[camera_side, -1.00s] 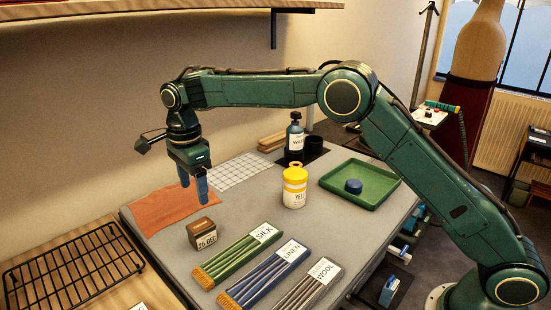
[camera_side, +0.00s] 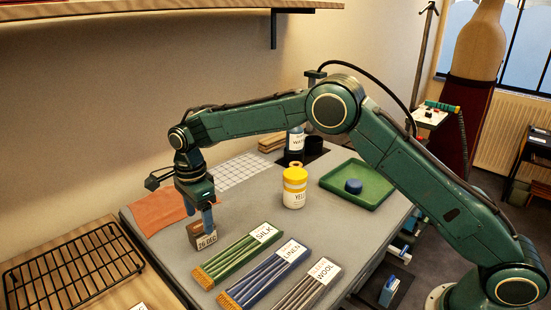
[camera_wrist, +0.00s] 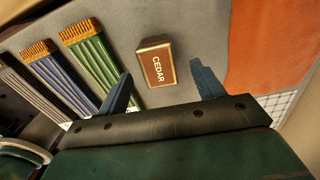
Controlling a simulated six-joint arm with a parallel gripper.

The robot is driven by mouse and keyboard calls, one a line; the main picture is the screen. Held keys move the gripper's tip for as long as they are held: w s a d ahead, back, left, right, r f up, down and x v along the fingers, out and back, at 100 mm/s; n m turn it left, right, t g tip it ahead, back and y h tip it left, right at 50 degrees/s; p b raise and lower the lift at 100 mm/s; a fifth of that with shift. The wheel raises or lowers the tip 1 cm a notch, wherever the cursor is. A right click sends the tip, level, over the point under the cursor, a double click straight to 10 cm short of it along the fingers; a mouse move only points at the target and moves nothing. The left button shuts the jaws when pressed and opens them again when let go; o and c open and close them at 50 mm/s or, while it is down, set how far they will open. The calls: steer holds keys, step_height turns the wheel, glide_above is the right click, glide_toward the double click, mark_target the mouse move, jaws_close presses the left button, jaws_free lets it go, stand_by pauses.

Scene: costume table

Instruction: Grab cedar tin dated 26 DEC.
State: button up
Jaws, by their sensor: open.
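The cedar tin (camera_side: 199,231) is a small brown box with a pale label reading 26 DEC, standing on the grey table. In the wrist view its brown top (camera_wrist: 155,65) reads CEDAR. My gripper (camera_side: 199,219) is open and points down just above and behind the tin in the side view, partly covering it. In the wrist view my two blue fingers (camera_wrist: 160,85) are spread, and the tin lies between their directions, a little beyond the tips. I cannot tell whether a finger touches it.
Bundles labelled SILK (camera_side: 238,254), LINEN (camera_side: 265,276) and WOOL (camera_side: 307,290) lie right of the tin. An orange cloth (camera_side: 160,211) lies to its left. Farther back are a yellow jar (camera_side: 294,188) and a green tray (camera_side: 383,193). A black rack (camera_side: 72,272) lies at the left.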

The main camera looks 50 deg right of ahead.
mark_target(201, 225)
steer(key=shift+f, duration=0.1)
steer(key=shift+s+f, duration=0.1)
steer(key=shift+f, duration=2.4)
steer(key=shift+c, duration=0.5)
steer(key=c, duration=1)
